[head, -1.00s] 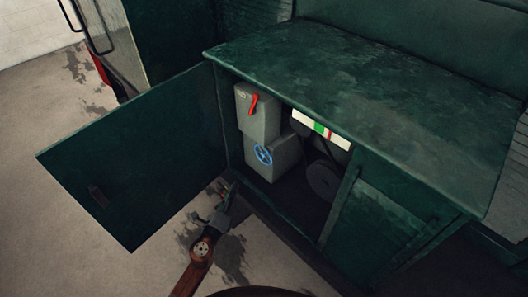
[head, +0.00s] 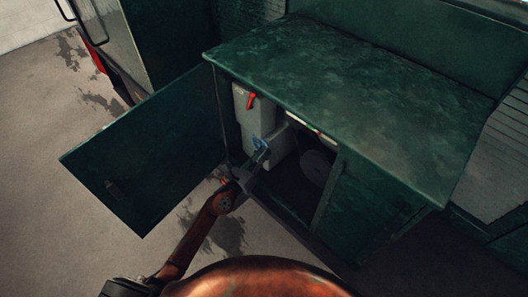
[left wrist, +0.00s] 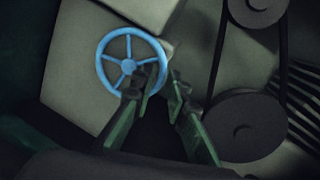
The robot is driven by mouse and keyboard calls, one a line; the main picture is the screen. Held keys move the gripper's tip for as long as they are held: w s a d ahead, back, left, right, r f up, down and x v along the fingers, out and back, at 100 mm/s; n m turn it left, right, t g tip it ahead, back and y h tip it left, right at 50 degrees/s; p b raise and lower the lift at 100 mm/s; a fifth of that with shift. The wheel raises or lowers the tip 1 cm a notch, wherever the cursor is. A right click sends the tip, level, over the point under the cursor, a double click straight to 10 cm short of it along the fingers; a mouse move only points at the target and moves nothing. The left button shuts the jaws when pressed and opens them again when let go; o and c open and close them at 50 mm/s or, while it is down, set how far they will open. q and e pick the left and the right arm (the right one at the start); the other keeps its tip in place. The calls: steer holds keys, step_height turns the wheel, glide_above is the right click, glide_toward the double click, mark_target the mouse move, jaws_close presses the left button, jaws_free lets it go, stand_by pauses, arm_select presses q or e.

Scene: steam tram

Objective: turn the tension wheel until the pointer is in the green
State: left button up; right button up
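The blue spoked tension wheel (head: 257,141) sits on the lower grey box inside the open green cabinet. It also shows in the left wrist view (left wrist: 128,66). My left gripper (head: 262,152) reaches into the cabinet at the wheel. In the left wrist view its fingers (left wrist: 164,80) are apart, with nothing visibly held. The left finger overlaps the wheel's lower right rim; I cannot tell if it touches. The white gauge strip (head: 296,120) is mostly hidden under the bench top edge; the green band and pointer cannot be read. My right gripper is out of view.
A red lever (head: 251,101) is on the upper grey box (head: 240,112). The open cabinet door (head: 150,155) stands to the left. Dark belt pulleys (left wrist: 240,127) are right of the wheel. The bench top (head: 350,85) overhangs the opening.

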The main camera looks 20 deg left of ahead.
arm_select(q)
steer(key=shift+w+d, duration=0.2)
steer(key=shift+w, duration=0.3)
jaws_close()
steer(key=shift+r, duration=0.1)
steer(key=shift+w+a+r+n+g+p, duration=0.1)
steer(key=shift+a+r+n+g+p, duration=0.15)
steer(key=shift+n+p, duration=1)
steer(key=shift+w+a+r+n+g+p, duration=0.15)
steer(key=shift+r+n+p, duration=0.35)
steer(key=shift+p, duration=1.25)
steer(key=shift+w+a+r+n+g+p, duration=0.1)
steer(key=shift+a+r+n+g+p, duration=0.15)
steer(key=shift+n+p, duration=1.05)
steer(key=shift+m, duration=0.25)
jaws_free()
